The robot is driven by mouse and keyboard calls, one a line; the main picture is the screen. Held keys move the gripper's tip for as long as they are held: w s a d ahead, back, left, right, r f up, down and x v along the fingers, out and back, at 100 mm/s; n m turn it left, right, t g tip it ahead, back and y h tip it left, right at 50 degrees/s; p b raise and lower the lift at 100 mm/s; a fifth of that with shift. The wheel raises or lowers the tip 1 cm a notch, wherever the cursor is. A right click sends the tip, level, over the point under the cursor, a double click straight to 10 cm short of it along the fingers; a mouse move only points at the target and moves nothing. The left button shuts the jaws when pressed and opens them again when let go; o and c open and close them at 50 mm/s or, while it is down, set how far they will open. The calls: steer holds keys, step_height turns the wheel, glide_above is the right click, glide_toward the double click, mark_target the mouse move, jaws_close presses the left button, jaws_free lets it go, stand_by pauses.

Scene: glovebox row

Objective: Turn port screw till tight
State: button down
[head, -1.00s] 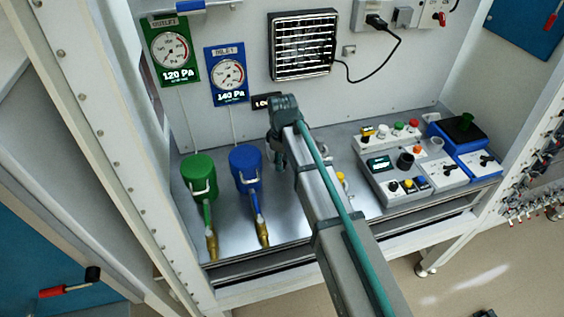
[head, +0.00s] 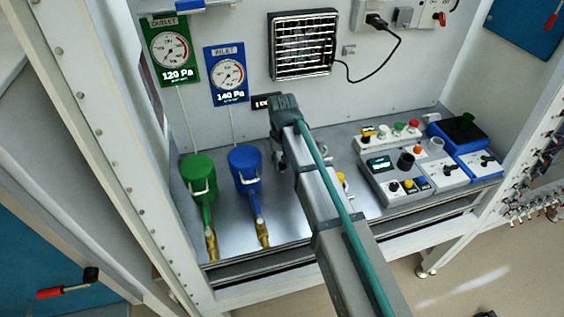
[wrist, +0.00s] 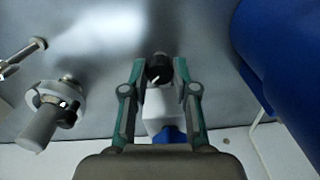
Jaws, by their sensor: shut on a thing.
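In the wrist view, a round black knob with a white mark (wrist: 158,72) sits between the fingertips of my gripper (wrist: 160,74); I take it to be the port screw. The fingers are closed on its two sides. A white block with a blue part (wrist: 163,108) shows just below it, between the fingers. In the head view, my gripper (head: 279,160) is down over the metal worktop (head: 325,200), right of the blue canister (head: 244,165). My arm hides the knob there, and I cannot tell how tight it is.
A green canister (head: 198,172) stands left of the blue one. Grey control boxes (head: 397,180) fill the right side of the worktop. In the wrist view, a pale fitting with a metal stem (wrist: 55,105) is at left and a large blue body (wrist: 285,60) close at right.

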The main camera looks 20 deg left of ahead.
steer(key=m, duration=0.4)
steer(key=shift+m, duration=2)
steer(key=c, duration=0.9)
jaws_free()
steer(key=shift+r, duration=0.1)
step_height(320, 180, up, 12)
